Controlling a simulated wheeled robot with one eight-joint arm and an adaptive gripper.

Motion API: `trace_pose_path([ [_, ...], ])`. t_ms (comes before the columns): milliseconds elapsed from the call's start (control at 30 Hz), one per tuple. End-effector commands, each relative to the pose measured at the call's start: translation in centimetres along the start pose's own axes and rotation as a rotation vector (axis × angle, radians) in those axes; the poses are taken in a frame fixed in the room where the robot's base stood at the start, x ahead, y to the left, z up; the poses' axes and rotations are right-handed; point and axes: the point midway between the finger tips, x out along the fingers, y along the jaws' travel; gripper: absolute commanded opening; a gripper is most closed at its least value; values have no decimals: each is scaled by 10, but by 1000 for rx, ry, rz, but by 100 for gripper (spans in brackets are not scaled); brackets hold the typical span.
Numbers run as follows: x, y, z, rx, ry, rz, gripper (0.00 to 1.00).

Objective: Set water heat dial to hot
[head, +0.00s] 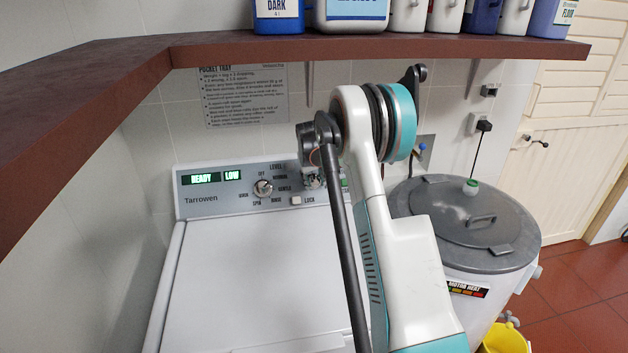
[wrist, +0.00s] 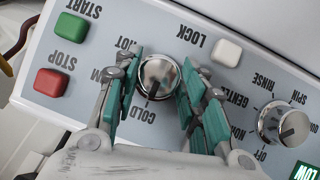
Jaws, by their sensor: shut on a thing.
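The water heat dial (wrist: 157,76) is a round chrome knob on the grey washer panel in the wrist view. COLD and HOT are printed around it, and a label between them is partly covered by a finger. A dark mark on the knob's face appears to point toward the COLD side. My gripper (wrist: 161,72) is shut on the dial, with one teal-padded finger on each side. In the head view my arm reaches to the right part of the panel (head: 228,204), hiding the dial and most of the gripper.
A green START button (wrist: 71,27), a red STOP button (wrist: 50,82) and a white LOCK button (wrist: 227,52) flank the dial. A second chrome dial (wrist: 284,124) is nearby. A brown shelf (head: 380,47) with containers overhangs the washer. A grey-lidded tub (head: 468,222) stands at right.

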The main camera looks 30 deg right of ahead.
Motion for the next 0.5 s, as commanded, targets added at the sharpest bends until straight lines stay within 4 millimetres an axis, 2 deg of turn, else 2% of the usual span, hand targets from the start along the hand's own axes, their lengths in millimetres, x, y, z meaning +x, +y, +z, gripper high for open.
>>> trace_pose_path([
  [267,0,2,0,91,-4,-51,14],
  [500,0,4,0,260,-12,-150,14],
])
